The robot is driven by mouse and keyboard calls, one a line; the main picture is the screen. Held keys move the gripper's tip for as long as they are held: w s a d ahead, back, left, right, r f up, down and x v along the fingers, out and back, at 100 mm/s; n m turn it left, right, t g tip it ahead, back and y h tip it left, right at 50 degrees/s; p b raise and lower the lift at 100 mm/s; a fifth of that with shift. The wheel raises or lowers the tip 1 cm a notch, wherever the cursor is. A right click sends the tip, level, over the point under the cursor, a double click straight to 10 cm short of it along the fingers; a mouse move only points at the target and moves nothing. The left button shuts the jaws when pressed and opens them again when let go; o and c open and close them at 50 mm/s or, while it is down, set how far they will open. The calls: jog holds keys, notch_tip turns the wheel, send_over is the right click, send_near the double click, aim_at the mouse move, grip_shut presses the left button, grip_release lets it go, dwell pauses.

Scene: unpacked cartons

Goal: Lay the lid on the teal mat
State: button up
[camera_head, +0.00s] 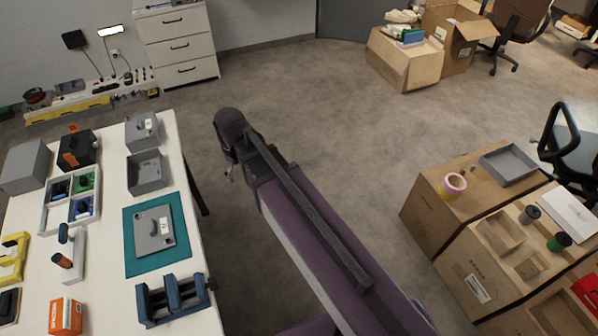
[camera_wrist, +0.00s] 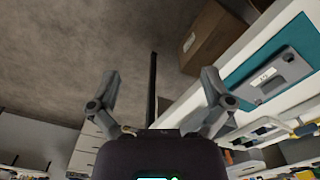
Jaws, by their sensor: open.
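The lid, a flat grey plate with a dark handle and a small white label (camera_head: 147,245), lies flat on the teal mat (camera_head: 140,265) on the white table. In the wrist view, the lid (camera_wrist: 277,78) and the teal mat (camera_wrist: 238,77) show at the right. My gripper (camera_wrist: 158,85) is open, with its two fingers spread and nothing between them. It is apart from the lid. In the head view my arm reaches over the floor right of the table, and its fingers are mostly hidden.
An open grey box (camera_head: 147,180) stands behind the mat, with another grey box (camera_head: 140,136) behind it. A dark blue rack (camera_head: 174,300) stands in front of the mat. Cartons (camera_head: 425,215) stand at the right.

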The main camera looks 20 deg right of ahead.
jog(key=s+d+m, duration=0.2)
jog(key=d+m, duration=0.1)
jog(key=d, duration=0.5)
jog(key=s+d+m, duration=0.3)
jog(key=d+m, duration=0.1)
jog(key=d, duration=0.4)
jog(key=shift+s+d, duration=0.15)
jog(key=shift+s, duration=0.1)
